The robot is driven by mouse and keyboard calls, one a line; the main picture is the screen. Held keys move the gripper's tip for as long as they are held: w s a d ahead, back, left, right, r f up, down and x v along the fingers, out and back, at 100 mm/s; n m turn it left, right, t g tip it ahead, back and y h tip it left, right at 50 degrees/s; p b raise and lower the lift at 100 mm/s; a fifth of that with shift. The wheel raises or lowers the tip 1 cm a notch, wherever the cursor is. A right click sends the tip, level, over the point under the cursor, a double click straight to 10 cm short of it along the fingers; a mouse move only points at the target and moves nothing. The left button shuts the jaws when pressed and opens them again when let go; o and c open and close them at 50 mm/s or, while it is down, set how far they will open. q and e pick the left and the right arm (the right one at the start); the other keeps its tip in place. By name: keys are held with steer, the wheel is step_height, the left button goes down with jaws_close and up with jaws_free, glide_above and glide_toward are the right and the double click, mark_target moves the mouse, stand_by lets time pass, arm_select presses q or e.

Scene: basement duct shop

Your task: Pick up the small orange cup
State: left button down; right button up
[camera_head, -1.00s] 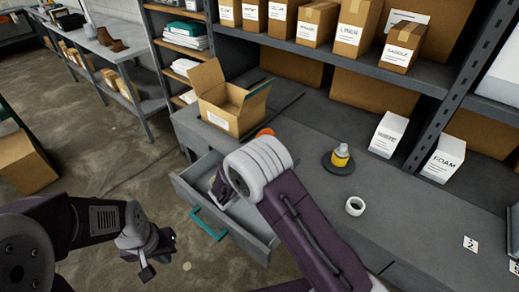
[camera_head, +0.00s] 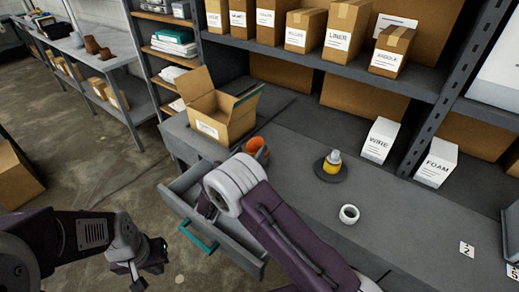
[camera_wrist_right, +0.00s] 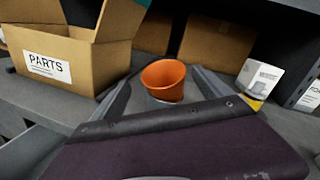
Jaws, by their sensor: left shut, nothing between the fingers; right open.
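The small orange cup (camera_head: 256,146) stands on the grey workbench, just right of the open cardboard box. In the head view my right wrist partly covers its lower side. In the right wrist view the cup (camera_wrist_right: 163,76) is upright, near the middle, its open rim showing. My left gripper (camera_head: 137,277) is shut and empty, low at the left over the floor, away from the bench.
The open cardboard box (camera_head: 213,127) stands left of the cup. An open drawer (camera_head: 250,262) with a teal handle juts out below. A yellow-and-grey item on a dark disc (camera_head: 332,168) and a white tape roll (camera_head: 349,214) lie to the right. A shelf (camera_head: 300,57) overhangs the back.

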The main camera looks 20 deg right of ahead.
mark_target(259, 138)
steer(key=x, duration=0.3)
steer(key=shift+d+f, duration=0.1)
steer(key=shift+d, duration=0.05)
steer(key=p+x, duration=0.1)
steer(key=x, duration=0.3)
steer(key=shift+s+d+p, duration=0.2)
steer(key=shift+p, duration=0.15)
steer(key=shift+w+d, duration=0.25)
steer(key=shift+w, duration=0.05)
steer(key=c, duration=1.5)
steer(key=shift+a+r, duration=0.1)
steer(key=shift+r, duration=0.55)
step_height(259, 138, up, 3)
steer(key=shift+r+b, duration=0.1)
steer(key=shift+b, duration=0.25)
steer(key=s+d+r+b, duration=0.1)
steer(key=s+d+r, duration=0.5)
steer(key=d, duration=0.3)
steer(key=shift+s+r, duration=0.3)
steer(key=shift+s, duration=0.55)
